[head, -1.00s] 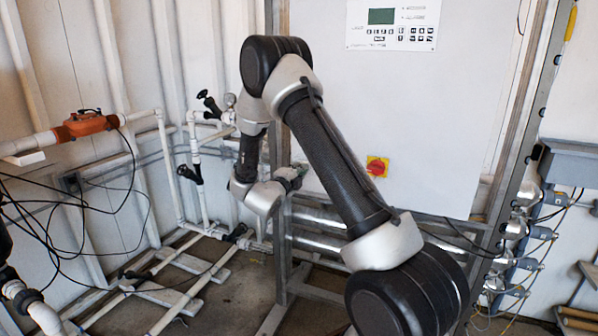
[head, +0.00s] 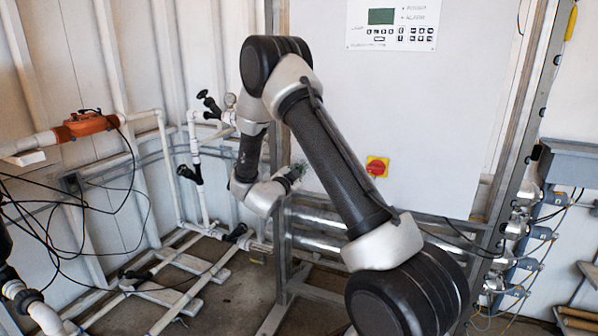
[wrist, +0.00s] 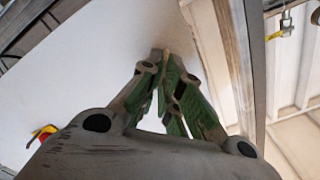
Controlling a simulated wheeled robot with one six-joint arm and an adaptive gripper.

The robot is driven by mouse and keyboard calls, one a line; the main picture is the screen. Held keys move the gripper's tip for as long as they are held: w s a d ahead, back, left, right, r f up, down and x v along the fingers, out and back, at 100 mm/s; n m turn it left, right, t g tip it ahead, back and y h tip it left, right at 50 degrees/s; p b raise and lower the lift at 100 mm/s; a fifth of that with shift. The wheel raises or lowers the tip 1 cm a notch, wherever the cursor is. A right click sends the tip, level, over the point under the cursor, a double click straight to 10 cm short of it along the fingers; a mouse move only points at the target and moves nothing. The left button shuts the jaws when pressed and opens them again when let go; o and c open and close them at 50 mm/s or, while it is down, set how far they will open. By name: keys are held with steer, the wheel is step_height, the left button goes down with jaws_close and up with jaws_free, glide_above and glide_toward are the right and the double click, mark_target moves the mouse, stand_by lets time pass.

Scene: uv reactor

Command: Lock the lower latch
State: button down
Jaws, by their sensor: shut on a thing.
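My gripper (head: 297,171) is at the lower left part of the white cabinet door (head: 335,120), near the cabinet's metal frame post. In the wrist view, my gripper (wrist: 164,58) has its green-sided fingers closed together at the tips, against or very near the white door (wrist: 110,60). The fingers are shut on a small part, which I take to be the lower latch. The latch is almost wholly hidden by the fingertips, so its position cannot be told.
A red and yellow rotary switch (head: 377,167) sits on the door to the right of my gripper. A control panel (head: 391,25) is higher up. White pipes with black valve handles (head: 190,174) stand to the left. Metal tubes (head: 320,222) run below the cabinet.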

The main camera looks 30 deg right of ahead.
steer(key=n, duration=0.4)
steer(key=shift+n, duration=2.2)
steer(key=c, duration=1.6)
jaws_free()
steer(key=v, duration=1.2)
